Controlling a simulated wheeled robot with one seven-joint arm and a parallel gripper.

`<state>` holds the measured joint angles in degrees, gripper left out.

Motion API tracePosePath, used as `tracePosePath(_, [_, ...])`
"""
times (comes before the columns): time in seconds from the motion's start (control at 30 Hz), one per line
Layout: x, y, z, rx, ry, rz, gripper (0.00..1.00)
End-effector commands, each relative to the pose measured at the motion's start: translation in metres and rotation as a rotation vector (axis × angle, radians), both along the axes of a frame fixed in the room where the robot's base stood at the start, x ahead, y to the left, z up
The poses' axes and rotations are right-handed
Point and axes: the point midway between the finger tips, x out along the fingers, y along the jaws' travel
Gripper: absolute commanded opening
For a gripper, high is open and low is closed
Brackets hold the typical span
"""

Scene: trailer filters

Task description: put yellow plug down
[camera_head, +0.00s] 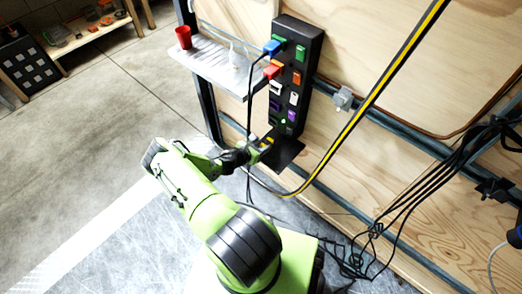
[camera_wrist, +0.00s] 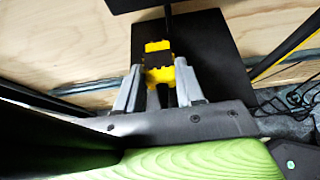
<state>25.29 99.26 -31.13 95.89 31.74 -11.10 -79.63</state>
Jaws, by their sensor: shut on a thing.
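The yellow plug (camera_wrist: 157,62) is yellow and black and sits between the two grey fingers of my gripper (camera_wrist: 160,84) in the wrist view. My gripper is shut on it. In the head view my gripper (camera_head: 262,148) is at the foot of the black socket panel, and a small bit of the yellow plug (camera_head: 269,141) shows there. The plug is over or on the black shelf (camera_head: 286,153) below the panel; I cannot tell whether it touches. The black shelf (camera_wrist: 206,50) also shows behind the plug in the wrist view.
The black panel (camera_head: 310,52) on the plywood wall holds coloured sockets, with a blue plug (camera_head: 271,47) and a red plug (camera_head: 272,69) in its upper part. A metal shelf (camera_head: 215,68) with a red cup (camera_head: 184,37) is to the left. Black cables (camera_head: 405,190) hang at right.

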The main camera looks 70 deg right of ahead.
Motion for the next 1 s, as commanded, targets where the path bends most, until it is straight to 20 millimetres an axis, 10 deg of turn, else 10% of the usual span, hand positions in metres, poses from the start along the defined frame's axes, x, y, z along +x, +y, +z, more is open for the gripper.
tracePosePath(0.63, [0.0, 0.0, -0.021, -0.001, 0.0, 0.0, 0.01])
tracePosePath(0.67, [0.0, 0.0, -0.02, 0.0, 0.0, 0.0, 0.42])
tracePosePath(0.7, [0.0, 0.0, -0.02, 0.0, 0.0, 0.0, 0.48])
tracePosePath(1.0, [0.0, 0.0, -0.019, 0.0, 0.0, 0.0, 0.63])
